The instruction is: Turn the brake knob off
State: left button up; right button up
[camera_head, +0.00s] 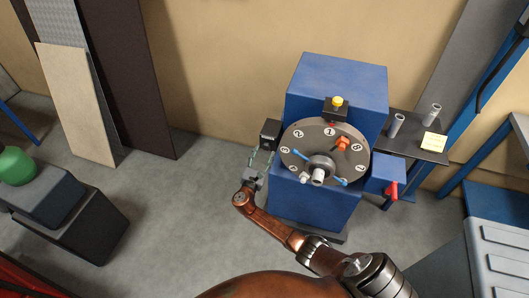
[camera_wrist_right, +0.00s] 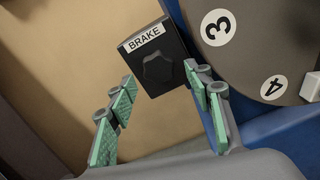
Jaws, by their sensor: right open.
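The brake knob (camera_wrist_right: 157,70) is a dark, lobed knob on a black box (camera_wrist_right: 140,48) with a white "BRAKE" label. In the head view the small black box (camera_head: 271,129) is on the left side of the blue machine. My right gripper (camera_head: 261,160) is just below that box, fingers pointing up at it. In the right wrist view the green-padded fingers of my right gripper (camera_wrist_right: 160,80) are spread wide, with the knob seen between and beyond their tips. I cannot tell whether either finger touches the box. My left gripper is out of view.
The blue machine (camera_head: 335,85) carries a grey numbered dial (camera_head: 310,136) with an orange knob (camera_head: 343,143) and a hub with blue handles. A red lever (camera_head: 391,191) is at right. A side shelf (camera_head: 425,151) holds two grey cylinders.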

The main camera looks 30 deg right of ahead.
jog(key=v, duration=1)
jog(key=shift+s, duration=0.1)
jog(key=s+d+f+m+g+y, duration=0.1)
jog(key=s+f+m+g+y, duration=0.1)
jog(key=s+f, duration=0.75)
jog(key=s+d+f+m+g+y, duration=0.2)
jog(key=s+f+g+y, duration=0.15)
jog(key=f, duration=1.15)
jog(key=s+d+f+m+g+y, duration=0.1)
jog(key=s+f+m+g+y, duration=0.1)
jog(key=s+f, duration=0.85)
jog(key=s+a+f+m+g+y, duration=0.1)
jog(key=s+f+m, duration=0.4)
jog(key=s, duration=0.7)
jog(key=s+a+f+m+g+y, duration=0.1)
jog(key=s+f+m+y, duration=0.2)
jog(key=s+f+m, duration=0.2)
jog(key=s+a+f+m+g+y, duration=0.1)
jog(key=s+f+m, duration=0.4)
jog(key=s, duration=1.5)
notch_tip(320, 180, down, 4)
jog(key=shift+a+f+m+y, duration=0.25)
jog(key=shift+a+m+y, duration=0.05)
jog(key=shift+a+y, duration=0.3)
jog(key=shift+s, duration=0.1)
